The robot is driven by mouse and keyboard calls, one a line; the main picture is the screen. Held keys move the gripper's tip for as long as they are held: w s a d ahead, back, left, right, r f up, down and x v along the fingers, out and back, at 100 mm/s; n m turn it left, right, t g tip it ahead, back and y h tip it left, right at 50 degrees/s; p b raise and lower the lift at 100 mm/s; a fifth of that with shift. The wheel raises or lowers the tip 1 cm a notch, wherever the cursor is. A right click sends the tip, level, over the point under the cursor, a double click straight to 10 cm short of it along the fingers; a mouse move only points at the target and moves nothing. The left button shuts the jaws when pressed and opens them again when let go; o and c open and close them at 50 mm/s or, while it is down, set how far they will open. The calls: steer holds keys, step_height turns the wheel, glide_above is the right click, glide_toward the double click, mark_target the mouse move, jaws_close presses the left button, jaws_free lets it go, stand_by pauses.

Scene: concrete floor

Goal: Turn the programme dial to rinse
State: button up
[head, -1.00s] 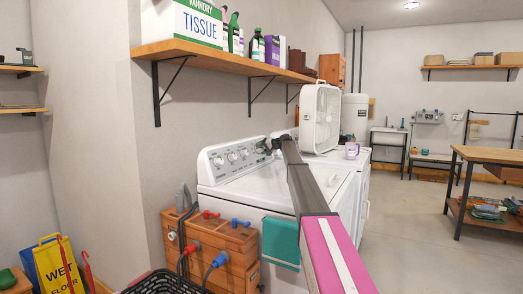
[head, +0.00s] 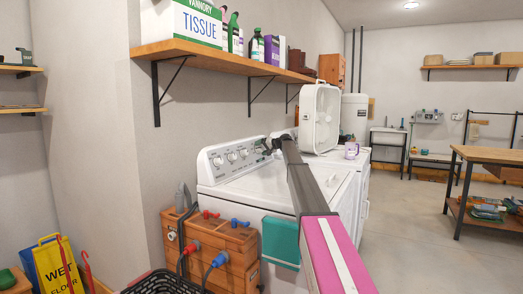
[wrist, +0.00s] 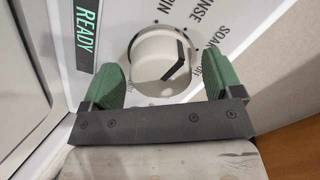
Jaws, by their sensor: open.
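The programme dial (wrist: 153,68) is a round white knob with a black pointer mark on its right part, set in a white panel (wrist: 66,15) in the wrist view. Partly cut-off labels are printed around it: one ending "IN" at top, "INSE" at upper right, "SOAK" at right, and a small one close to the knob. I cannot tell exactly which label the mark meets. My gripper (wrist: 160,70) has green fingers, open, one on each side of the dial; contact is unclear. In the head view my gripper (head: 267,146) is at the far end of the washer's control panel (head: 228,157), hiding the dial.
A green "READY" display (wrist: 87,28) is left of the dial. In the head view, a white box fan (head: 320,117) and a mug (head: 352,150) stand beyond my arm. A shelf (head: 215,54) hangs above the panel.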

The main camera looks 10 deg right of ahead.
steer(key=v, duration=1)
steer(key=shift+s+d, duration=0.25)
steer(key=shift+d+r, duration=0.1)
